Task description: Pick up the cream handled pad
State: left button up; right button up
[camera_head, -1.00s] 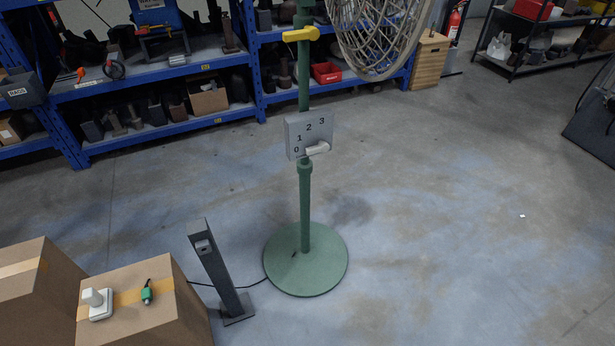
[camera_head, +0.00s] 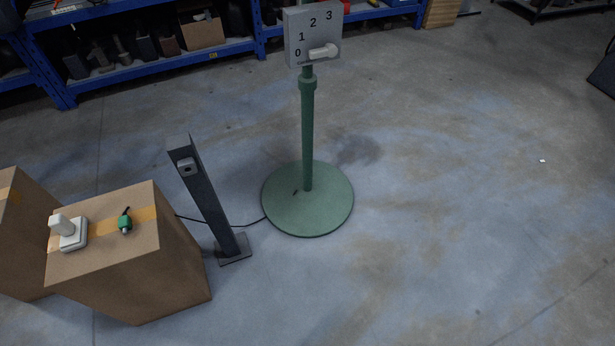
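The cream handled pad (camera_head: 69,233) lies on top of a cardboard box (camera_head: 130,262) at the lower left. It has a flat pale base with an upright handle rising from it, near the left edge of the box top. A small green object with a dark tip (camera_head: 125,222) lies to its right on the same box, apart from it. Neither of my grippers shows in the head view, so I cannot see how they stand relative to the pad.
A dark post (camera_head: 208,205) with a socket stands right of the box, with a cable to the green stand base (camera_head: 307,212). A switch panel (camera_head: 312,35) is on the stand. Another box (camera_head: 22,255) is at left. Blue shelves (camera_head: 150,58) line the back. Floor at right is clear.

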aim_at(73, 232)
jog(key=u, duration=1.65)
